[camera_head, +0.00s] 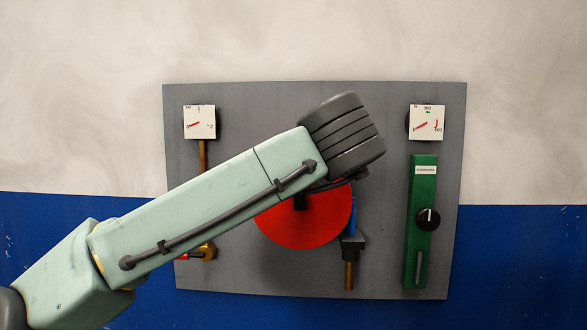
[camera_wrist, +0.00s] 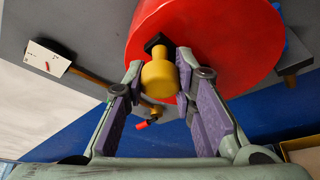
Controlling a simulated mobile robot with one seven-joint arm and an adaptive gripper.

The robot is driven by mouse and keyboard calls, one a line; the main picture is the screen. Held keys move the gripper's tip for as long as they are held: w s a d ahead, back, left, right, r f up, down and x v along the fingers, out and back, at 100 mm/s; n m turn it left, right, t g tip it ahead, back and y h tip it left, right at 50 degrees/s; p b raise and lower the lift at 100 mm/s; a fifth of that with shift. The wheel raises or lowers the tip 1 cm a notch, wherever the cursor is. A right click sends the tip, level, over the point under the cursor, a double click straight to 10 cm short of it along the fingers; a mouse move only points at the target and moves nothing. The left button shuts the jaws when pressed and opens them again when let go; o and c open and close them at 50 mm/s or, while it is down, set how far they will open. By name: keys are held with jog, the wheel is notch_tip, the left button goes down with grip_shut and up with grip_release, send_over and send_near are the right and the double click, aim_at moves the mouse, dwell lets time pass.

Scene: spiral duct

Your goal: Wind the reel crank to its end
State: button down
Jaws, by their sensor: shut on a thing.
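The reel is a round red disc (camera_head: 303,228) on a grey panel, partly hidden behind my arm in the head view. It fills the top of the wrist view (camera_wrist: 235,40). A short black crank arm (camera_wrist: 157,42) shows at the reel, with a yellow crank handle (camera_wrist: 159,79) sticking out from it toward my wrist. My gripper (camera_wrist: 168,76) has its two purple-padded fingers on either side of the yellow handle and is shut on it. In the head view my fingers and the handle are hidden behind my arm.
The grey panel (camera_head: 230,275) also carries a left gauge (camera_head: 199,122), a right gauge (camera_head: 426,122) and a green unit (camera_head: 424,180) with a black knob (camera_head: 429,218). A blue-handled valve (camera_head: 351,240) sits close right of the reel. A red-handled brass valve (camera_head: 206,251) is lower left.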

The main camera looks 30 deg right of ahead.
jog(key=c, duration=1.3)
grip_release()
jog(key=shift+s, duration=0.1)
jog(key=v, duration=1.1)
jog(key=shift+s, duration=0.35)
jog(key=shift+a+r, duration=0.1)
jog(key=shift+r, duration=0.05)
